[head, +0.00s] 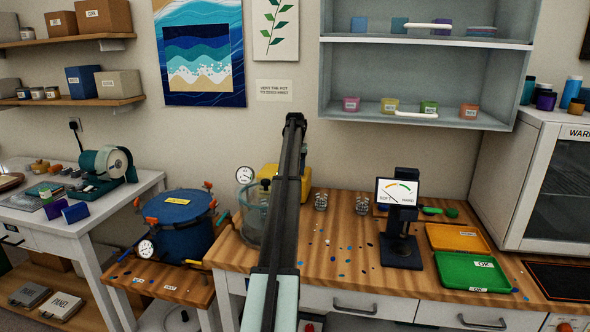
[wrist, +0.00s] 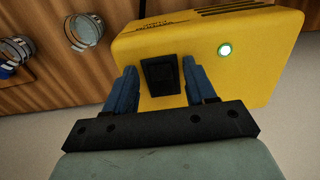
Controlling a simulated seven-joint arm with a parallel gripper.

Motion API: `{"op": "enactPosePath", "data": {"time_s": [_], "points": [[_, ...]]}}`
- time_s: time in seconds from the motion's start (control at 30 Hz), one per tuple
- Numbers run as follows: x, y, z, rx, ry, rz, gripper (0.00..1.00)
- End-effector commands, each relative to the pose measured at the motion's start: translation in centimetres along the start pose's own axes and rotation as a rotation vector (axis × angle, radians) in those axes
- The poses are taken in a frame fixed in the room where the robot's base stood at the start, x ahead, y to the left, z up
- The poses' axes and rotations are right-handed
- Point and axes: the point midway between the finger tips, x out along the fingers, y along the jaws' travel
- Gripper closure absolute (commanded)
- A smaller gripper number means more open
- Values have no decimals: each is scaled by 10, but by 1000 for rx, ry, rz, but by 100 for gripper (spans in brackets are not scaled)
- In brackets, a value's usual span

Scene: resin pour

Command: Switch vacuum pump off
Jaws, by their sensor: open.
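The yellow vacuum pump (wrist: 260,35) fills the upper right of the wrist view. It carries a black rocker switch (wrist: 160,76) and a glowing green-white lamp (wrist: 224,50). My gripper (wrist: 160,67) is open, with one blue finger on each side of the switch. I cannot tell whether the fingers touch the pump or the switch. In the head view the pump (head: 269,171) stands at the back of the wooden bench, partly hidden behind my arm. The gripper fingers do not show there.
A glass chamber (head: 248,212) with a gauge stands left of the pump. Clear cups (head: 320,202) stand to its right on the bench. A blue pressure pot (head: 180,228) sits at left. A dial gauge stand (head: 402,225) and orange (head: 457,238) and green (head: 473,271) trays are at right.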

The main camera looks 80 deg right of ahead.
Motion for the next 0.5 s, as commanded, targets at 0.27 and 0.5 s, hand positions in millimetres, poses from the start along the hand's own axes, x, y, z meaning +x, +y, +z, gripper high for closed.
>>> {"op": "enactPosePath", "data": {"time_s": [0.27,0.5], "points": [[0,0,0,0,0,0,61],[0,0,0,0,0,0,84]]}}
